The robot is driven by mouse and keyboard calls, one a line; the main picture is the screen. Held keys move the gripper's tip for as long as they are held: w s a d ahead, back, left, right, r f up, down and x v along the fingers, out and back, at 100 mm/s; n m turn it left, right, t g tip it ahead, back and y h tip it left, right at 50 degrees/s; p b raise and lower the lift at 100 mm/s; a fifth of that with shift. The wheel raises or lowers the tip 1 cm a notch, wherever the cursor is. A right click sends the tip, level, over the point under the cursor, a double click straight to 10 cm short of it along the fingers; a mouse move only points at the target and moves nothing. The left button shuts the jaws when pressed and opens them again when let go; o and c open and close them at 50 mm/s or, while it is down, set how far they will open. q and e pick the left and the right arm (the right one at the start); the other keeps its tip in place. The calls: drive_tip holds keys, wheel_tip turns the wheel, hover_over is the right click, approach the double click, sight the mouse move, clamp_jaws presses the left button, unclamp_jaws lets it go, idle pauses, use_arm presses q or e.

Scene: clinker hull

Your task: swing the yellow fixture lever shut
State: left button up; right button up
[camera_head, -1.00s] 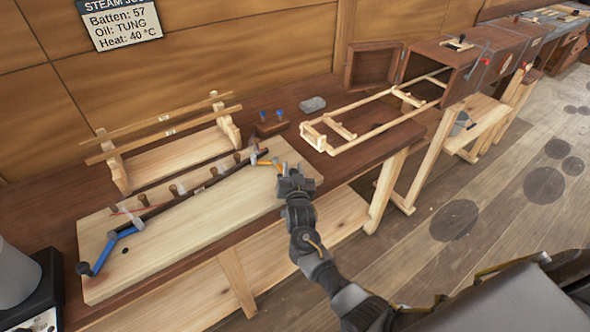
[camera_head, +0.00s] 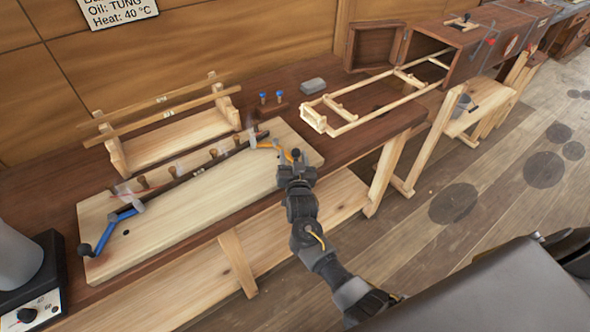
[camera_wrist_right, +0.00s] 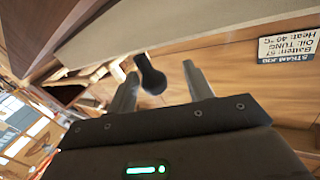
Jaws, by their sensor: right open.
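The yellow fixture lever (camera_head: 267,145) is at the right end of the pale board (camera_head: 213,203), pointing right toward my right gripper. Its black knob (camera_head: 296,153) shows at the gripper's tip. My right gripper (camera_head: 295,167) reaches over the board's right end. In the right wrist view the two fingers (camera_wrist_right: 160,86) are apart, with the black knob (camera_wrist_right: 150,75) showing between them. I cannot tell whether they touch it. A dark batten (camera_head: 205,168) lies along several wooden pegs on the board. My left gripper is not in view.
A blue lever (camera_head: 117,228) with a black knob is at the board's left end. A wooden rack (camera_head: 175,140) stands behind. Two blue-topped pegs (camera_head: 272,97), a grey block (camera_head: 312,86) and a wooden frame (camera_head: 375,95) lie beyond. A control box (camera_head: 35,290) is at left.

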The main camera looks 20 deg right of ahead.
drive_tip(key=b+v, duration=0.1)
drive_tip(key=v, duration=0.7)
drive_tip(key=shift+c, duration=0.4)
